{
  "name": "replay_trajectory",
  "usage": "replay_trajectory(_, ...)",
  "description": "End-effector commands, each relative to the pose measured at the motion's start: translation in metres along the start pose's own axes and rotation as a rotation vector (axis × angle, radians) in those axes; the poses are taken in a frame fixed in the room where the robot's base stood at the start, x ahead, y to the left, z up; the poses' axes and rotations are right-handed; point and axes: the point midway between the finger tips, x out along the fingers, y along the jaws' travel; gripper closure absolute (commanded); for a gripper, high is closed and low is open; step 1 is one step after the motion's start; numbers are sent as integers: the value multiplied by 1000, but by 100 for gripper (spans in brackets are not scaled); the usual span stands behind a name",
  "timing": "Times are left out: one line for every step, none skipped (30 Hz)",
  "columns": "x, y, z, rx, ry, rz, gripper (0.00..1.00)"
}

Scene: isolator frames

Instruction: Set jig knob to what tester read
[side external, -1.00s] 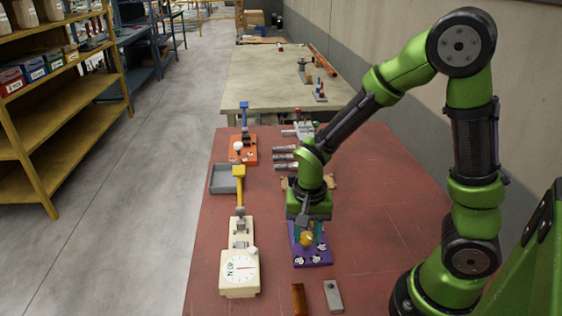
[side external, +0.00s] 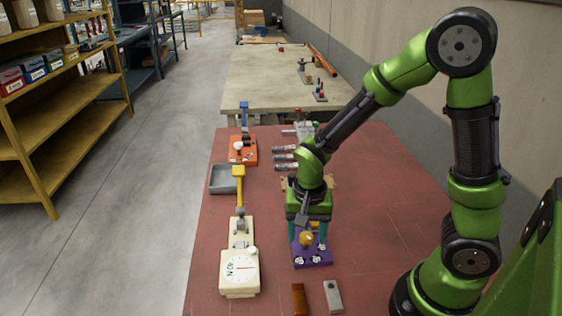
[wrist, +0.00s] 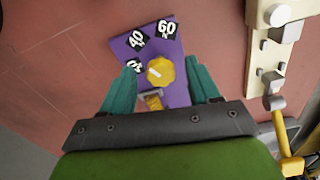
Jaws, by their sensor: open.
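The purple jig (side external: 313,260) stands on the red table and carries a yellow knob (side external: 306,238). In the wrist view the knob (wrist: 164,72) has a short white mark slanting toward the upper left. Labels 40 (wrist: 136,39) and 60 (wrist: 166,29) are readable; a third (wrist: 135,64) is partly hidden by a finger. My gripper (wrist: 161,66) is open, its teal fingers on either side of the knob with gaps between. The cream tester (side external: 239,275) stands left of the jig; its dial has a red needle and appears to be marked 40 N.
A yellow lever (side external: 239,180) rises behind the tester. A grey tray (side external: 223,180) and an orange fixture (side external: 242,151) stand farther back. A brown block (side external: 298,299) and a grey metal piece (side external: 333,296) lie in front of the jig. The table's right side is clear.

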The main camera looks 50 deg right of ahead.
Motion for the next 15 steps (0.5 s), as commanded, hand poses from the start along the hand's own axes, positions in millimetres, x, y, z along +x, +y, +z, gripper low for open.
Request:
replay_trajectory(-2,0,0,-1,1,-2,39)
replay_trajectory(-4,-1,0,-1,1,-2,39)
replay_trajectory(-8,-1,0,-2,2,-3,39)
replay_trajectory(-12,-1,0,-2,2,-5,39)
replay_trajectory(-17,-1,0,-1,2,-5,39)
replay_trajectory(-24,-1,0,-2,3,-6,39)
replay_trajectory(-30,-1,0,-1,3,-7,39)
replay_trajectory(-37,-2,-1,-1,4,-9,39)
replay_trajectory(-46,-2,-1,-2,4,-9,39)
replay_trajectory(-54,-2,-1,-2,4,-9,39)
replay_trajectory(-62,-1,-1,-1,5,-9,39)
replay_trajectory(-72,-2,-1,-1,4,-9,39)
replay_trajectory(-79,-1,-1,0,4,-9,39)
replay_trajectory(-87,-1,-1,0,4,-9,39)
replay_trajectory(-97,-1,-1,0,4,-9,39)
